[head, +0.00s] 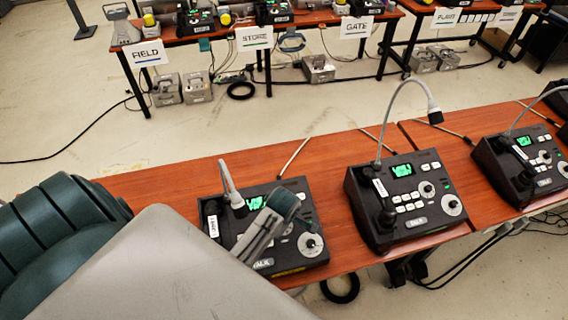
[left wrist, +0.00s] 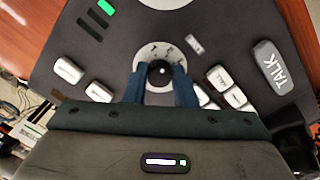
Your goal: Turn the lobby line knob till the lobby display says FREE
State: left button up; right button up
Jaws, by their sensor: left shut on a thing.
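My left gripper (head: 280,210) reaches over the left console (head: 210,208). In the left wrist view its two blue fingers (left wrist: 160,78) are shut on a small black knob (left wrist: 160,70) at the middle of a pale marked dial (left wrist: 150,53). The console's green display (head: 255,203) shows in the head view beside the gripper; its text is too small to read. In the head view the gripper hides the gripped knob. A second pale dial (head: 310,245) sits at the console's lower right corner. No lobby label can be read. My right gripper is not in view.
A middle console (head: 405,200) and a right console (head: 525,165) stand on the same red-brown table (head: 345,150), with gooseneck microphones. The TALK key (left wrist: 279,67) and white buttons (left wrist: 67,69) lie near my fingers. FIELD, STORE and GATE tables stand beyond open floor.

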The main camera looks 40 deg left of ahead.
pick_arm(q)
jog(key=shift+r+m, duration=0.1)
jog(key=shift+m, duration=0.4)
jog(key=o, duration=1)
jog(key=b+v, duration=0.2)
jog(key=v, duration=0.8)
jog(key=shift+r+b, duration=0.35)
jog(key=shift+r, duration=0.05)
jog(key=shift+s, duration=0.1)
